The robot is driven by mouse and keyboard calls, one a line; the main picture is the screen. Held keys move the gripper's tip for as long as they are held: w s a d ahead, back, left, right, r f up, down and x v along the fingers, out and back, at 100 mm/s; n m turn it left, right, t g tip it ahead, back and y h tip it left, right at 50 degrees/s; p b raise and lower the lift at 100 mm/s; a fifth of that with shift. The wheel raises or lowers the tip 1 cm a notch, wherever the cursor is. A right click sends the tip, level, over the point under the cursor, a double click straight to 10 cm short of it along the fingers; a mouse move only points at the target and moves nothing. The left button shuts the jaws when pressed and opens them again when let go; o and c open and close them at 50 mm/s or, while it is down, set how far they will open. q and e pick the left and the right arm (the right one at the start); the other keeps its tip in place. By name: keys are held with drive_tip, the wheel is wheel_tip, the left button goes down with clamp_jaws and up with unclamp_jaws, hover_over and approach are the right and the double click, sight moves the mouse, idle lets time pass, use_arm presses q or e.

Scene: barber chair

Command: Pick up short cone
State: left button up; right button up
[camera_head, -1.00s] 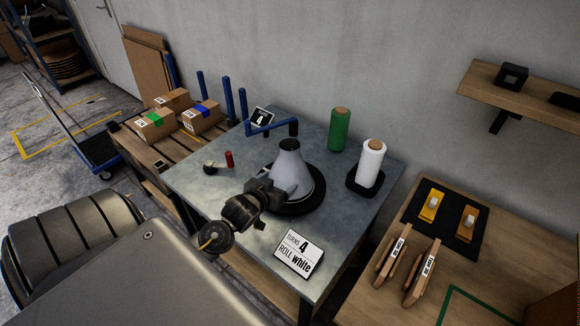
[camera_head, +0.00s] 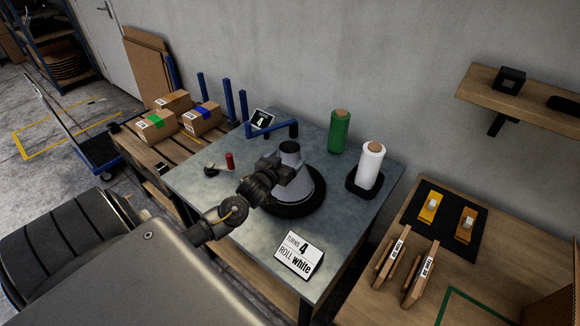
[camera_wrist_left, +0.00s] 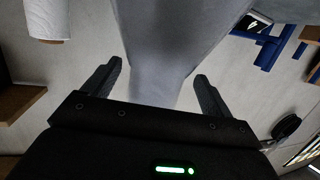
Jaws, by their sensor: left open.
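The short cone (camera_head: 303,188) is grey-white with a dark top and stands upright on a round black base (camera_head: 287,210) on the metal table. My left gripper (camera_head: 284,165) is at the cone's upper part and hides some of its left side. In the left wrist view the cone (camera_wrist_left: 165,45) lies between the two separated fingers of the left gripper (camera_wrist_left: 156,72), its narrow end toward the palm. I cannot tell whether a finger touches it. My right gripper is not in view.
A green roll (camera_head: 339,132) and a white roll (camera_head: 369,168) stand to the right. A sign (camera_head: 298,255) reading "4 turns, roll white" is at the front. A small red item (camera_head: 229,161) stands at left.

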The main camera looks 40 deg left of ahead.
use_arm(q)
drive_tip(key=p+x, duration=0.1)
drive_tip(key=x, duration=0.3)
drive_tip(key=shift+w+f, duration=0.15)
drive_tip(key=shift+w, duration=0.15)
